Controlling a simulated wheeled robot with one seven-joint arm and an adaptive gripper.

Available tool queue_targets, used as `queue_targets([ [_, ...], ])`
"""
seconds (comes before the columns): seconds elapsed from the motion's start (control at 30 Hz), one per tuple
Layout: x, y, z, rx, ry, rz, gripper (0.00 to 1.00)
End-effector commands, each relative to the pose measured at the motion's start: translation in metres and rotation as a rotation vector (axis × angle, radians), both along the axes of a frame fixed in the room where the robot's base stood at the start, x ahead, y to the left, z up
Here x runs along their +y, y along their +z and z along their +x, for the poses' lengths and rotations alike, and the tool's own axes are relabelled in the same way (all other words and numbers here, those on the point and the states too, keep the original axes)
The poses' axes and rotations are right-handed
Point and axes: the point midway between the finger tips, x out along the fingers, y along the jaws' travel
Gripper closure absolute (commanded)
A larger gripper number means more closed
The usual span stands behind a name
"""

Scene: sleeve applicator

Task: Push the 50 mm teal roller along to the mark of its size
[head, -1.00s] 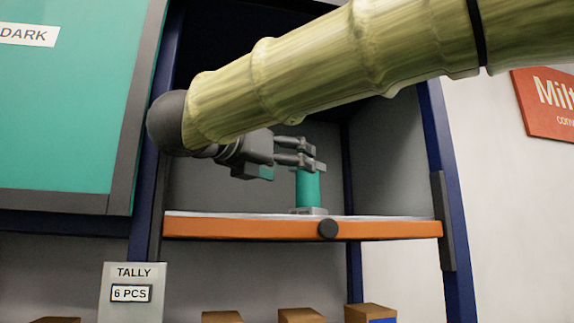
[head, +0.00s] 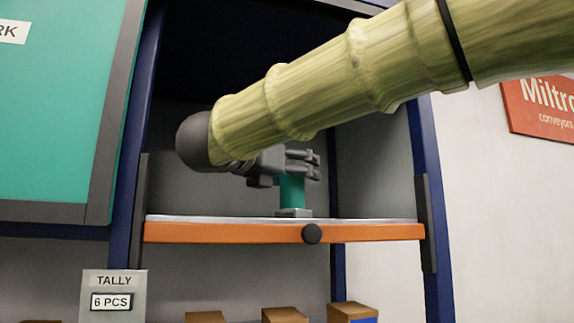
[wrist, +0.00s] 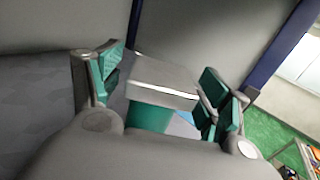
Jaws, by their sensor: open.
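The teal roller (head: 291,190) stands upright on a small grey base (head: 293,212) on the shelf with the orange front edge (head: 230,233). My gripper (head: 311,165) is open at the height of the roller's upper part, and its fingers hide the top. In the wrist view the teal roller (wrist: 148,116) and its grey block (wrist: 165,75) show between the spread fingers (wrist: 162,88) with their teal pads. I cannot tell whether a finger touches the roller. No size mark can be made out in either view.
A dark round knob (head: 312,234) sits on the shelf's front edge. Blue uprights (head: 428,200) flank the shelf, and a teal panel (head: 60,110) is at the left. Cardboard boxes (head: 285,314) and a tally sign (head: 113,298) are below. The shelf right of the roller looks clear.

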Motion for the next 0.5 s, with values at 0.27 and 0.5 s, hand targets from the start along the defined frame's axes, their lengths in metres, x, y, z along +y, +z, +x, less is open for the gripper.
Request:
queue_targets([
  [0.27, -0.0003, -0.0004, 0.0004, 0.0, 0.0, 0.0, 0.23],
  [0.5, -0.0003, -0.0003, 0.0004, 0.0, 0.0, 0.0, 0.67],
])
